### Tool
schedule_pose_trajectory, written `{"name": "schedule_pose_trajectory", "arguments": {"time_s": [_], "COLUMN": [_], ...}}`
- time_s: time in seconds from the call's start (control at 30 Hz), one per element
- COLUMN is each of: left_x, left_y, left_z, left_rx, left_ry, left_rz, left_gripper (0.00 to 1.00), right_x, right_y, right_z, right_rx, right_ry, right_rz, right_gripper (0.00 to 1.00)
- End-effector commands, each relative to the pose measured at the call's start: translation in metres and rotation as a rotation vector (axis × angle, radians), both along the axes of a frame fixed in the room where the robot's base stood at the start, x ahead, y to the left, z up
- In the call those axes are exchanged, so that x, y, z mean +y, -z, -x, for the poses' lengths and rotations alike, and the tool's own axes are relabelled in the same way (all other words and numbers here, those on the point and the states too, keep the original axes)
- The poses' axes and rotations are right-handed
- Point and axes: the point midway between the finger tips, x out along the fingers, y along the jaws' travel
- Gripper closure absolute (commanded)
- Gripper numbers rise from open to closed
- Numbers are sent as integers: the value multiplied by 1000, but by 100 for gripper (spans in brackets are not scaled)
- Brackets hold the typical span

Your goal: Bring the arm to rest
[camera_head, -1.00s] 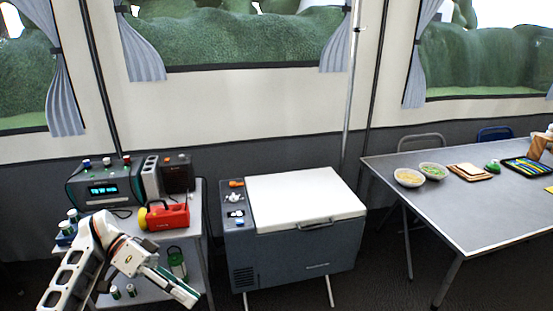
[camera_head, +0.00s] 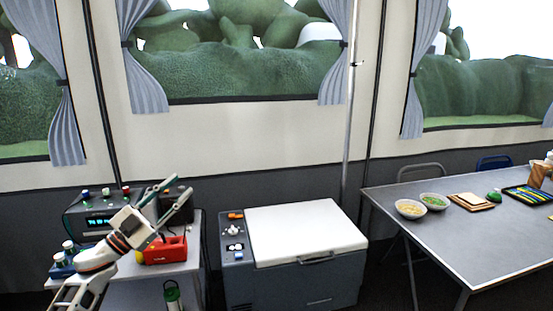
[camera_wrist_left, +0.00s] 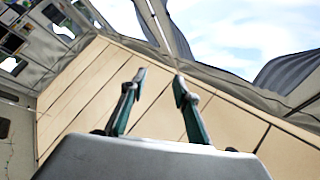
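My left gripper (camera_head: 172,194) is raised in front of the shelf stand on the left in the head view, its two fingers pointing up and to the right. The fingers are spread apart with nothing between them. In the left wrist view the gripper (camera_wrist_left: 160,82) shows two separate fingertips against the tent wall and sky, with an empty gap. My right gripper is not in view.
A red flashlight-like device (camera_head: 165,250) and a dark power station (camera_head: 88,222) stand on the stand behind my left arm. A white-lidded cooler (camera_head: 300,230) is in the middle. A grey table (camera_head: 470,245) with bowls (camera_head: 410,209) and a sandwich board (camera_head: 472,201) is at right.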

Motion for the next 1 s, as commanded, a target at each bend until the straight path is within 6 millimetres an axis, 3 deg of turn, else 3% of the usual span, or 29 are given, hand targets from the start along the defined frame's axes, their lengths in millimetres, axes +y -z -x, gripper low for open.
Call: {"name": "schedule_pose_trajectory", "arguments": {"time_s": [0.17, 0.3, 0.5, 0.7, 1.0], "left_x": [71, 121, 162, 180, 125], "left_y": [-5, 18, 65, 115, 227], "left_z": [-41, -64, -79, -82, -21], "left_rx": [23, 129, 318, 506, 627], "left_ry": [-330, -543, -720, -800, -726], "left_rz": [78, 95, 61, -7, -50], "left_gripper": [70, 70, 70, 70, 70], "right_x": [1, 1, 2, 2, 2], "right_y": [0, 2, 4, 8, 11], "right_z": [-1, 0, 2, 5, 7], "right_rx": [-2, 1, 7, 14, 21], "right_ry": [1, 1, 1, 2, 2], "right_rz": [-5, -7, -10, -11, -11], "right_gripper": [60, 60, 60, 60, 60]}}
